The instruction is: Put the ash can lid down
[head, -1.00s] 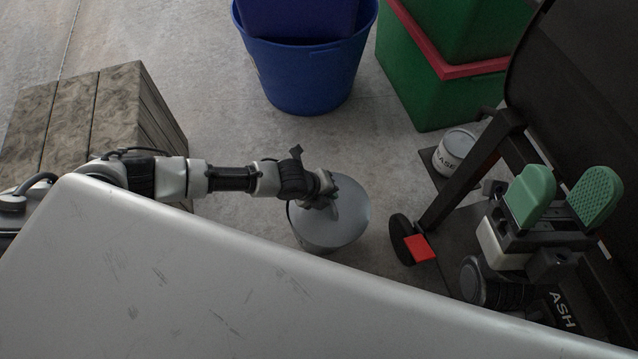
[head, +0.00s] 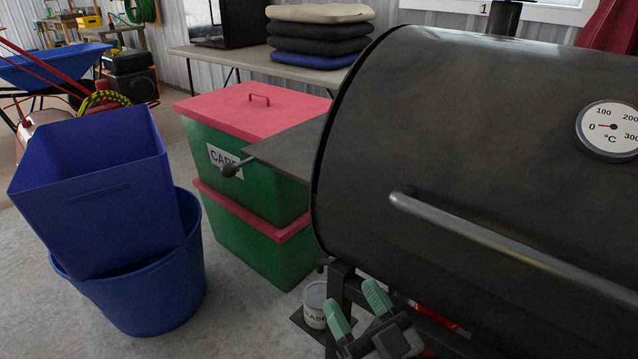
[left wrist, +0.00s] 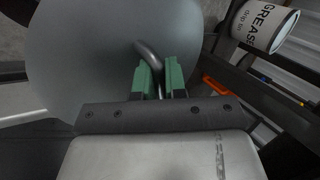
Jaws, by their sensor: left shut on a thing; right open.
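The ash can lid (left wrist: 85,60) is a round, smooth grey disc that fills the upper left of the left wrist view. It has a curved metal handle (left wrist: 148,52). My left gripper (left wrist: 159,68) has its green fingers shut on this handle. I cannot tell what lies under the lid. The lid and the left gripper are out of the head view. My right gripper (head: 358,312), with green pads apart and empty, is at the bottom of the head view in front of the grill. The ash can does not show clearly in either current view.
The black grill (head: 440,150) fills the right of the head view. A grease can (head: 315,306) stands below it and also shows in the left wrist view (left wrist: 262,24). Green boxes (head: 262,250) and blue tubs (head: 135,300) stand left, with bare floor in front.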

